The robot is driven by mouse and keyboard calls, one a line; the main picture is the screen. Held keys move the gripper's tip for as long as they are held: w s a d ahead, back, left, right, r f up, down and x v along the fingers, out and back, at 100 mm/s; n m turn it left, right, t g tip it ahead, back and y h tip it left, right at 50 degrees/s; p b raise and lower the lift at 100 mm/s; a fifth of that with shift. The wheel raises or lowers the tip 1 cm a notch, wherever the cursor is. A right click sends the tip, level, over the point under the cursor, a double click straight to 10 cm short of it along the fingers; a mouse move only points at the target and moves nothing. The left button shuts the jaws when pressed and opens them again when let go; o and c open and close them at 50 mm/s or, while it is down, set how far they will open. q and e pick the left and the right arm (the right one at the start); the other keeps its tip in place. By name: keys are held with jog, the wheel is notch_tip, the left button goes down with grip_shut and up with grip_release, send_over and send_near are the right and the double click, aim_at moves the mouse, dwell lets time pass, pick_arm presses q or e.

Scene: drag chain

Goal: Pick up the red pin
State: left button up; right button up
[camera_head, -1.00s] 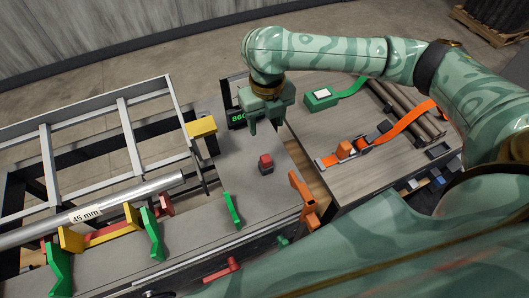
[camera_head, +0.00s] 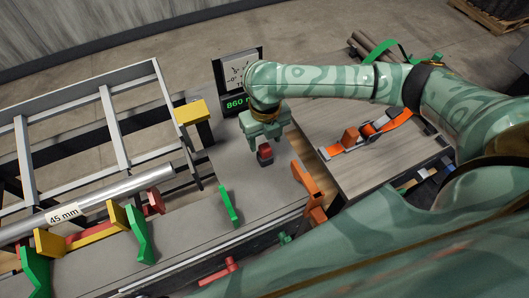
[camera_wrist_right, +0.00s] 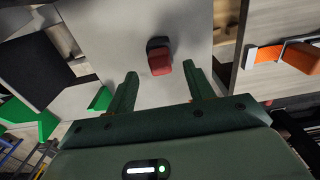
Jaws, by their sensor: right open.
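The red pin (camera_head: 265,151) is a small block with a red top and a dark lower part, standing on the grey table. My right gripper (camera_head: 266,143) is right over it in the head view, and its fingers partly hide the pin. In the right wrist view the pin (camera_wrist_right: 160,61) lies ahead of the two green fingertips of my right gripper (camera_wrist_right: 161,82), roughly centred between them. The fingers are spread apart with nothing between them. My left gripper is not in view.
A display reading 860 (camera_head: 235,103) stands behind the pin. An orange bracket (camera_head: 308,190) is to the right and a green bracket (camera_head: 229,206) to the front left. A silver tube (camera_head: 120,190) lies at left. A wooden surface with an orange strap (camera_head: 390,125) is at right.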

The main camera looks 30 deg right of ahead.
aim_at(265, 147)
notch_tip(265, 147, down, 5)
jog(key=shift+r+b, duration=0.2)
jog(key=shift+b, duration=0.75)
jog(key=shift+r, duration=0.1)
jog(key=shift+c, duration=1)
grip_shut()
jog(key=shift+r+p, duration=0.35)
jog(key=shift+r, duration=0.15)
notch_tip(265, 147, up, 3)
jog(key=shift+f+p, duration=0.1)
jog(key=shift+p, duration=0.7)
jog(key=s+a+r+p, duration=0.3)
jog(key=s+r, duration=0.1)
jog(key=s, duration=0.2)
jog(key=s+a+r+p, duration=0.3)
jog(key=s+r, duration=0.2)
jog(key=s, duration=0.1)
jog(key=shift+s+r+p, duration=0.15)
jog(key=shift+s+p, duration=0.2)
